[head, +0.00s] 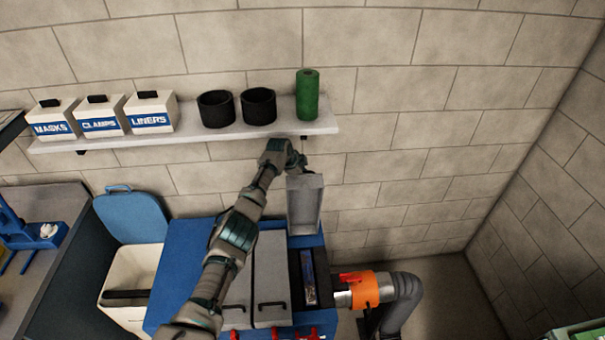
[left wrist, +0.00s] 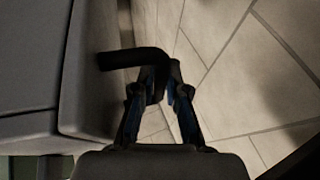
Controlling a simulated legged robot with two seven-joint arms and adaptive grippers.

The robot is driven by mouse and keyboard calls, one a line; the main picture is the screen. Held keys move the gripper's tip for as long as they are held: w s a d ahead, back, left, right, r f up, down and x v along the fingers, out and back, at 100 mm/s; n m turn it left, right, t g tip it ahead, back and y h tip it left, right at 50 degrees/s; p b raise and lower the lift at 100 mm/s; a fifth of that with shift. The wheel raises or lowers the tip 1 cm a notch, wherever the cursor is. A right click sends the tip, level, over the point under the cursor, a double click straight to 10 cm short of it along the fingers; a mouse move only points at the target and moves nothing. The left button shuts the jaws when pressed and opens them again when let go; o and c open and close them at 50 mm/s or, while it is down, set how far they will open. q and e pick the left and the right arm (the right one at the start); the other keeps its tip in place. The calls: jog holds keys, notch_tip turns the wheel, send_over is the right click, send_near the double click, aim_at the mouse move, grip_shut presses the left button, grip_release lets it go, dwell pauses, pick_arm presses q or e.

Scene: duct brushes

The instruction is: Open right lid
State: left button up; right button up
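The right lid (head: 305,203) is a grey panel standing raised, close to upright, at the back of a blue cabinet (head: 184,262). Below it the right compartment (head: 310,277) is open and dark, with a brightly coloured item inside. My left gripper (head: 297,160) is at the raised lid's top end. In the left wrist view the lid's grey face (left wrist: 88,70) fills the left side, and my left gripper (left wrist: 162,78) is closed around its black handle (left wrist: 130,60). My right gripper is not in view.
Two other grey lids lie closed, the middle one (head: 270,270) with a black handle. A wall shelf (head: 190,138) above holds labelled boxes, two black cups and a green roll (head: 307,95). An orange-collared grey duct (head: 400,300) is at the right.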

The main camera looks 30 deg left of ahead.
pick_arm(q)
jog(key=o, duration=0.3)
jog(key=shift+w, duration=0.1)
jog(key=v, duration=1.1)
jog(key=shift+s+r, duration=0.25)
jog(key=shift+r, duration=0.05)
jog(key=shift+s+a+f, duration=0.1)
